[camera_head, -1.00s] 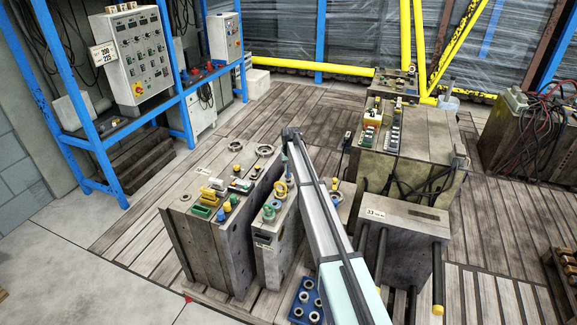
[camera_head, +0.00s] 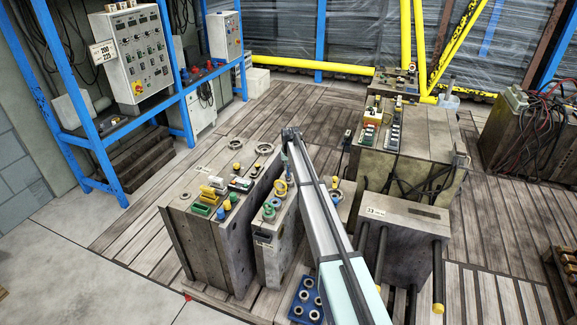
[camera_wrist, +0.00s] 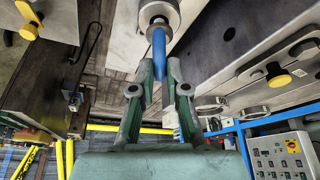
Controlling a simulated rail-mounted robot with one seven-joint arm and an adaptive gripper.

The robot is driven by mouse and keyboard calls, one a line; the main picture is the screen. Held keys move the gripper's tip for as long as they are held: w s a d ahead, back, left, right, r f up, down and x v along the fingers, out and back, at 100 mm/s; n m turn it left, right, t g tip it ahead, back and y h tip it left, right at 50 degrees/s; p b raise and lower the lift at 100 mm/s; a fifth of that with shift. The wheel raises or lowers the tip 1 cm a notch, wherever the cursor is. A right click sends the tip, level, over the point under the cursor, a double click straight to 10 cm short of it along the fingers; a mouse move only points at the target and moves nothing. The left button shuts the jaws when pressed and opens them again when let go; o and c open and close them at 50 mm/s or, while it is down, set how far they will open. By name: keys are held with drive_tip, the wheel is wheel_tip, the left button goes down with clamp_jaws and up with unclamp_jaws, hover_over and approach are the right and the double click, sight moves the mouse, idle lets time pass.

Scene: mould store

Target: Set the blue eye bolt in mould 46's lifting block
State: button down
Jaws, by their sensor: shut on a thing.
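In the wrist view the blue eye bolt (camera_wrist: 159,48) is between the two green fingers of my gripper (camera_wrist: 159,68), which is shut on it. The bolt's far end meets a round steel collar (camera_wrist: 158,12) on a pale metal surface. I cannot tell whether it is inside the collar's hole or only in front of it. A narrow steel mould (camera_head: 272,258) stands left of my arm, with a yellow ring (camera_head: 280,188) on top. Its label is too small to read, so I cannot tell which mould is 46.
A wide mould (camera_head: 215,255) with coloured fittings stands at the left. A block with a pale number plate (camera_head: 374,211) and yellow-tipped rods stands at the right. A blue holder (camera_head: 305,300) with round sockets lies in front. In the wrist view yellow knobs (camera_wrist: 278,79) stick out nearby.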

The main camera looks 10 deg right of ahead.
drive_tip(key=shift+f, duration=0.4)
idle(0.4)
drive_tip(key=c, duration=1.1)
unclamp_jaws()
